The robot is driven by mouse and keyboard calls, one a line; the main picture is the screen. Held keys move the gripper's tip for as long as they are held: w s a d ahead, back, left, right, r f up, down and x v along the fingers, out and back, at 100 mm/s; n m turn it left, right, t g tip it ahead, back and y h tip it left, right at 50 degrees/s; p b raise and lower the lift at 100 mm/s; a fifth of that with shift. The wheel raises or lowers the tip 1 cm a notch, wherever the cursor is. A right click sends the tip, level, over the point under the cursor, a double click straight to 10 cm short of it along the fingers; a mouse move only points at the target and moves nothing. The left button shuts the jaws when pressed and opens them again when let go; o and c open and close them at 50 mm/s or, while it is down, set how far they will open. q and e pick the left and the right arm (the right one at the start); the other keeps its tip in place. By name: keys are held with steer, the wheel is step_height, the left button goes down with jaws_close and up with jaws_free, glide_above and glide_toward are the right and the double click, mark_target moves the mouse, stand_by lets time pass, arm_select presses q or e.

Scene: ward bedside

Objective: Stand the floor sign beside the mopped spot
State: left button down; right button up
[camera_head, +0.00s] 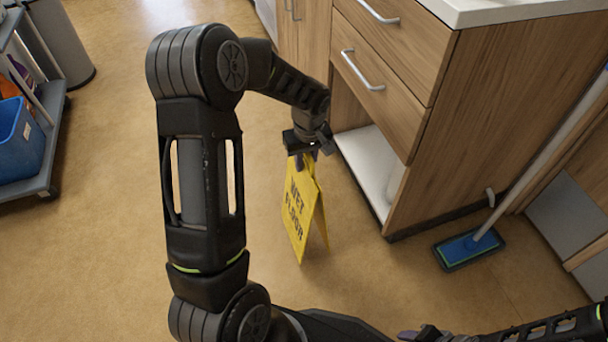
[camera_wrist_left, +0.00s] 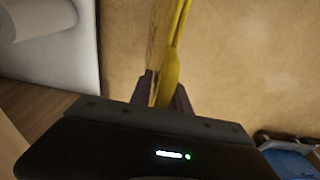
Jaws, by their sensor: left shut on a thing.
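A yellow folding floor sign (camera_head: 297,212) with "WET FLOOR" on it hangs upright from my left gripper (camera_head: 308,160), left of the wooden cabinet. Its two panels are spread a little at the bottom. My left gripper is shut on the sign's top edge. In the left wrist view the sign (camera_wrist_left: 172,50) runs up edge-on from between the fingertips (camera_wrist_left: 163,92). I cannot tell whether its lower edges touch the floor. My right gripper (camera_head: 430,335) shows only partly at the bottom edge. I cannot make out a clear mopped spot.
The wooden cabinet (camera_head: 480,110) with drawers and a white low shelf (camera_head: 368,165) stands close right of the sign. A blue flat mop (camera_head: 470,248) leans at the right. A cart with a blue bin (camera_head: 18,140) is at left. Tan floor (camera_head: 100,260) is open between.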

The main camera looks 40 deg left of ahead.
arm_select(q)
steer(key=shift+f+b, duration=0.9)
steer(key=shift+f, duration=1.6)
steer(key=c, duration=1.2)
jaws_free()
steer(key=shift+c, duration=0.2)
steer(key=shift+r, duration=0.2)
steer(key=r+p, duration=0.1)
steer(key=r, duration=0.3)
steer(key=r+p, duration=0.1)
steer(key=r, duration=0.2)
steer(key=s+d+r+p, duration=0.1)
steer(key=r, duration=0.3)
steer(key=shift+d+r+p, duration=0.1)
steer(key=shift+r+p, duration=0.25)
